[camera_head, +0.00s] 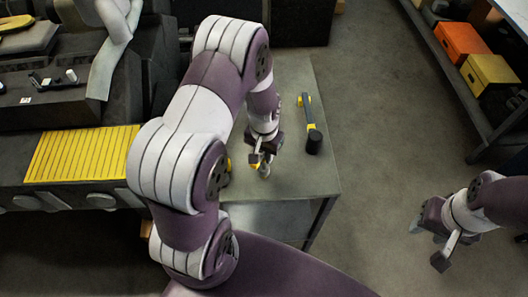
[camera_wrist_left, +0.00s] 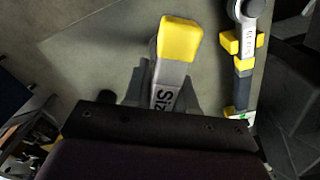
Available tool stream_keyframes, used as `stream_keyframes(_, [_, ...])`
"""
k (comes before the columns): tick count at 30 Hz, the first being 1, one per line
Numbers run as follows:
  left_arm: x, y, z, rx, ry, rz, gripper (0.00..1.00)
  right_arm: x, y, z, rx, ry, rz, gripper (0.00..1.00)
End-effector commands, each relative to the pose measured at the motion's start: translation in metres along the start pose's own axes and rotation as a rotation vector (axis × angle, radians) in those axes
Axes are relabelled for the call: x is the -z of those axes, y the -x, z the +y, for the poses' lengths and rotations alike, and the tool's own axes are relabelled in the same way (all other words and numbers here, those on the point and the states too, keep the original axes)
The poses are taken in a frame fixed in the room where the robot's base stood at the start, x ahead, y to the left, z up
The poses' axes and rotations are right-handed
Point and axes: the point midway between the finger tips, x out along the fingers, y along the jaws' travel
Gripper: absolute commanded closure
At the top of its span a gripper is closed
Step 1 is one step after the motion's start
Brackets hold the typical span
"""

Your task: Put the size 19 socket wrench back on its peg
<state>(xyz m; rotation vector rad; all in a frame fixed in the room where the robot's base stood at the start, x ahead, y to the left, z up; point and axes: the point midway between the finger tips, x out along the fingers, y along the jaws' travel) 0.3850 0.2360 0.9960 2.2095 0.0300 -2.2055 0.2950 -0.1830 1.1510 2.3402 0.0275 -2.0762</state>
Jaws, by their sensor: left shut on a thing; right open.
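My left gripper (camera_head: 262,168) is over the grey table in the head view, shut on a tool. In the left wrist view the left gripper (camera_wrist_left: 165,98) holds a grey socket wrench (camera_wrist_left: 170,75) with a yellow end and lettering that begins "SIZ". The size number is hidden, and so is most of the tool. No peg can be made out. My right gripper (camera_head: 428,244) is open and empty over the floor at the lower right of the head view, well away from the table.
The grey table (camera_head: 325,178) has free room on its right. A black-headed tool with yellow parts (camera_head: 314,141) lies there. A tool with a round grey head (camera_wrist_left: 246,40) is right of the held one. A shelf with orange (camera_head: 461,41) and yellow bins (camera_head: 490,73) stands at right.

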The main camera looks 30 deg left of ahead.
Motion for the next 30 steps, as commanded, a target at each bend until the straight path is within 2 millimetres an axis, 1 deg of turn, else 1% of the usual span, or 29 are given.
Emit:
stream_keyframes(15, [0.000,-0.021,0.000,0.000,0.000,0.001,1.00,-0.002,-0.015,0.000,0.000,0.000,0.000,0.55])
stream_keyframes(19, [0.000,-0.023,0.000,0.000,0.000,0.001,1.00,-0.002,-0.016,0.000,0.000,0.000,0.000,0.55])
stream_keyframes(20, [0.001,-0.022,0.000,0.000,0.000,0.001,0.68,-0.002,-0.016,0.000,0.000,0.000,0.000,0.55])
stream_keyframes(21, [0.001,-0.022,0.000,0.000,0.000,0.001,0.55,-0.002,-0.016,0.000,0.000,0.000,0.000,0.55])
stream_keyframes(22, [0.000,-0.022,0.000,0.000,0.000,0.001,0.45,-0.002,-0.016,0.000,0.000,0.000,0.000,0.55])
stream_keyframes(28, [0.000,-0.022,0.000,0.000,0.000,0.001,0.45,-0.002,-0.016,0.000,0.000,0.000,0.000,0.55])
stream_keyframes(29, [0.000,-0.023,0.000,0.000,0.000,0.000,0.41,-0.002,-0.016,0.000,0.000,0.000,0.000,0.55])
stream_keyframes(30, [0.000,-0.023,0.000,0.000,0.000,0.000,0.28,-0.002,-0.016,0.000,0.000,0.000,0.000,0.55])
